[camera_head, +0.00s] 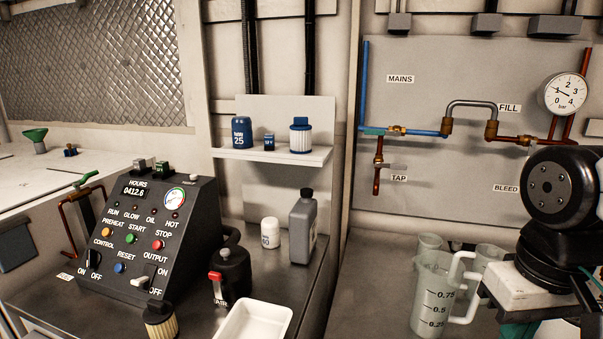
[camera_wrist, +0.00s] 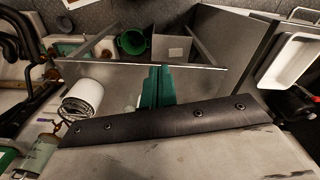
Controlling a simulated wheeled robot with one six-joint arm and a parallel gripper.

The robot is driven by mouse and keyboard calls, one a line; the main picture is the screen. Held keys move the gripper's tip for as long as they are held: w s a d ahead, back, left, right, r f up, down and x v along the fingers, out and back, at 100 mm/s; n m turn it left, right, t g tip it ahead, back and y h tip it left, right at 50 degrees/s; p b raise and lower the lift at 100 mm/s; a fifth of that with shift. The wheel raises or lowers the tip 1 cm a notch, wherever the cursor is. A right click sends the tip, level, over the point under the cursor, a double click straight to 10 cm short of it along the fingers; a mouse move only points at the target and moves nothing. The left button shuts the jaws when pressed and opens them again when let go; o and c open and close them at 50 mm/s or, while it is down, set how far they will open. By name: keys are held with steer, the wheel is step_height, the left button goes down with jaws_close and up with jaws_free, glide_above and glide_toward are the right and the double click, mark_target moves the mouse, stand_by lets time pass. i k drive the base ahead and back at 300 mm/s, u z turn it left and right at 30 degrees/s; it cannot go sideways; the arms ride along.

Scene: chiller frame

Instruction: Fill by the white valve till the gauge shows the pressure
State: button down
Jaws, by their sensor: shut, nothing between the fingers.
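The round white pressure gauge (camera_head: 566,94) is on the wall panel (camera_head: 440,180) at the right in the head view. Its needle seems to point near 1 bar, but it is small. My gripper (camera_wrist: 157,87) shows green fingers in the wrist view, shut and empty, away from the panel. Its tips are hard to make out.
A measuring jug (camera_head: 432,295) and cups stand on the bench below the panel, close to my arm. A control box (camera_head: 150,240), grey bottle (camera_head: 302,225) and white tray (camera_head: 254,320) are left. In the wrist view, a white roll (camera_wrist: 82,100) and green container (camera_wrist: 132,42) lie near.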

mark_target(533, 144)
steer(key=z, duration=0.8)
steer(key=k, duration=0.5)
steer(key=u, duration=0.35)
steer(key=i, duration=1)
steer(key=z, duration=0.45)
